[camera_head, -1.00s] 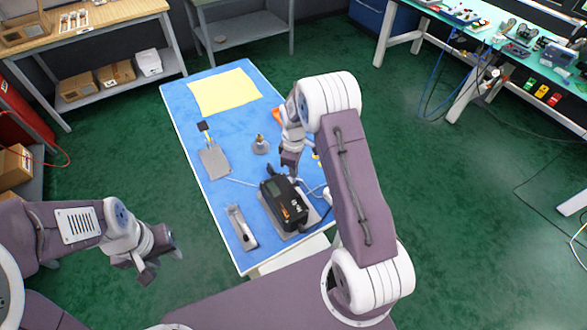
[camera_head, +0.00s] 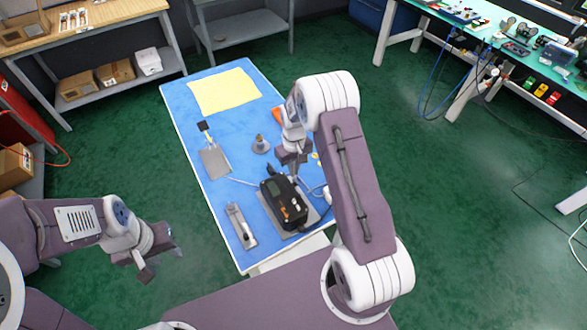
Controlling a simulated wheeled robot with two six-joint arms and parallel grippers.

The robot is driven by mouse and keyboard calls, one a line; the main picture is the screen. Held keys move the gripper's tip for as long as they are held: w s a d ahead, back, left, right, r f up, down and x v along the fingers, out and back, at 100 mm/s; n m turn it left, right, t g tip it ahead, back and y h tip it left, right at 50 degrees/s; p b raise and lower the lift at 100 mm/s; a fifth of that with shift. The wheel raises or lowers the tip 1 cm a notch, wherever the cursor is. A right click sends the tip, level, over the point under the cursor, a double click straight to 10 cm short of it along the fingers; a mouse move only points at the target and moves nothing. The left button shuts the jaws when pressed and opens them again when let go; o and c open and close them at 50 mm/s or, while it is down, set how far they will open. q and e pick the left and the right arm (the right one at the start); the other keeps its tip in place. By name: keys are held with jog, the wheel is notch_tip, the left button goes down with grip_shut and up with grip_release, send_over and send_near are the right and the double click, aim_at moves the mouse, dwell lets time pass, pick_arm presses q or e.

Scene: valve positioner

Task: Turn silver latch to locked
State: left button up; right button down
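A silver latch-like piece (camera_head: 238,222) lies on a narrow grey plate at the near left of the blue table (camera_head: 222,193). Whether this is the task's latch, and its locked state, I cannot tell. The black valve positioner (camera_head: 286,204) with a small display stands to its right on a grey base plate. My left gripper (camera_head: 164,264) is open and empty over the floor, left of the table and apart from everything. My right gripper (camera_head: 295,175) is above the table, just beyond the positioner's far end. Its fingers are small and partly hidden, so its opening is unclear.
A grey plate with a black-topped part (camera_head: 214,162), a small round fitting (camera_head: 260,145) and a yellow sheet (camera_head: 224,91) lie farther back. A pale cable (camera_head: 240,182) crosses the table near the positioner. My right arm hides the table's right side.

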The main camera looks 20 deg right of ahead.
jog(key=shift+s, duration=0.1)
dwell(0.5)
jog(key=c, duration=1.6)
grip_release()
jog(key=shift+c, duration=0.2)
notch_tip(320, 180, up, 9)
jog(key=b, duration=0.1)
